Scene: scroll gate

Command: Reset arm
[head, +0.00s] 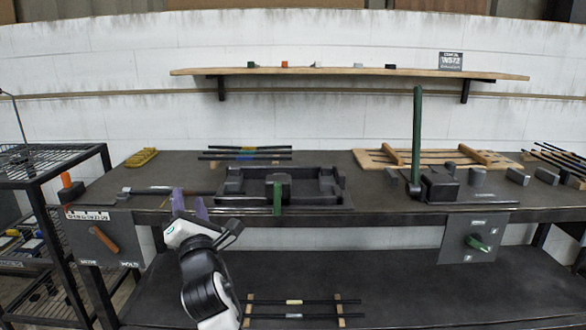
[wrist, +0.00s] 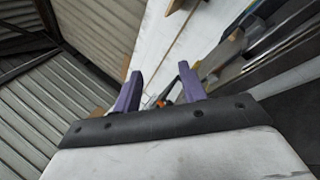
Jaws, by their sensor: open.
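My gripper (head: 190,202) has two purple fingers and points up in front of the bench's front edge, left of centre in the head view. The fingers are apart and nothing shows between them. In the wrist view my gripper (wrist: 160,92) is tilted against the room, with the white wall and the bench beyond the fingers. My white and black arm rises from the lower edge of the head view. I cannot tell whether the gripper touches the bench.
A dark workbench (head: 390,200) holds a black tray-like frame (head: 322,198) with a green handle (head: 277,198), and a tall green lever (head: 416,135) at right. An orange lever (head: 104,239) is on the left front panel. A wire rack (head: 40,165) stands left. A wall shelf (head: 350,71) hangs above.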

